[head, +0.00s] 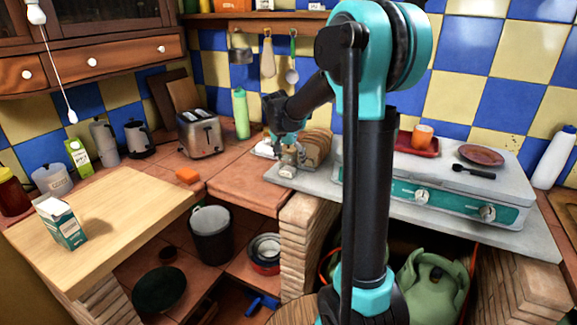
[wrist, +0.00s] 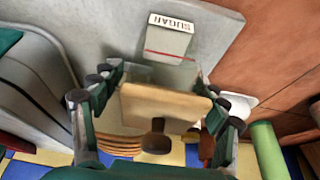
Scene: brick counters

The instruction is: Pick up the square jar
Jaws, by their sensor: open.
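The square jar (head: 287,168) stands on the grey counter slab at its left end, in front of the bread. In the wrist view the jar shows from above, with a square wooden lid (wrist: 165,103) and a dark round knob. A pale block marked SUGAR (wrist: 168,40) shows beyond the lid; I cannot tell if it is part of the jar. My gripper (head: 287,146) points down over the jar. In the wrist view my gripper (wrist: 163,92) is open, with one finger on each side of the lid. Contact is not clear. The lid hides much of the jar's body.
Sliced bread (head: 317,146) stands close behind the jar. A green bottle (head: 241,114) and a toaster (head: 201,134) are to the left. A stove (head: 430,190) with an orange cup (head: 422,136) is to the right. The slab's front edge is near the jar.

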